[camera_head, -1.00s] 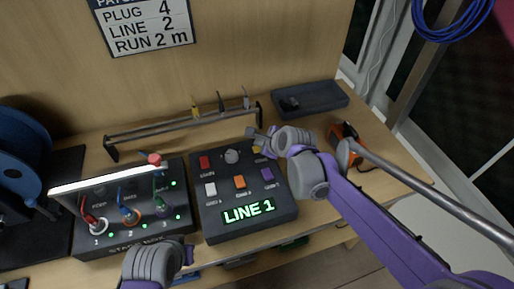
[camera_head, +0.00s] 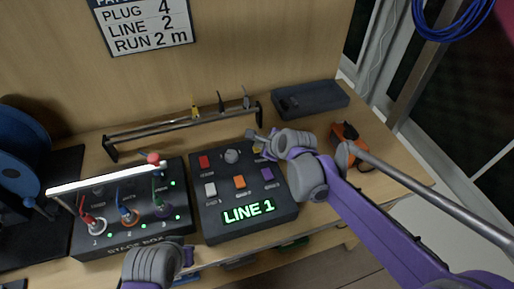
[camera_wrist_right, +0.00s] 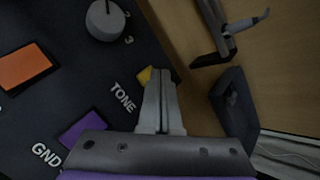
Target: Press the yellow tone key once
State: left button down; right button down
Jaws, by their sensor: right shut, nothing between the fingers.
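The yellow tone key (camera_head: 257,149) sits at the upper right of the dark control box (camera_head: 205,228), mostly hidden by my right gripper. In the right wrist view a corner of the yellow key (camera_wrist_right: 144,75) shows beside the fingertips, near the word TONE. My right gripper (camera_head: 251,134) is shut and empty, with its fingers over or beside the key. I cannot tell whether they touch it. The box display (camera_head: 248,211) reads LINE 1 in green. My left gripper (camera_head: 180,258) is low at the bottom edge; its jaws are not clear.
The box also has a red key (camera_head: 204,162), white key (camera_head: 210,189), orange key (camera_head: 239,182), purple key (camera_head: 267,174) and grey knob (camera_head: 232,156). The stack box (camera_head: 140,245) with plugged cables stands left. A rail (camera_head: 180,127) and tray (camera_head: 312,101) lie behind.

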pick_arm(q)
jog(key=shift+f, duration=0.2)
pick_arm(e)
jog(key=shift+f, duration=0.35)
pick_arm(q)
jog(key=shift+r, duration=0.1)
pick_arm(e)
jog(key=shift+r, duration=0.1)
pick_arm(q)
jog(key=shift+r+p, duration=0.45)
jog(key=shift+r, duration=0.1)
pick_arm(e)
jog(key=shift+r, duration=0.75)
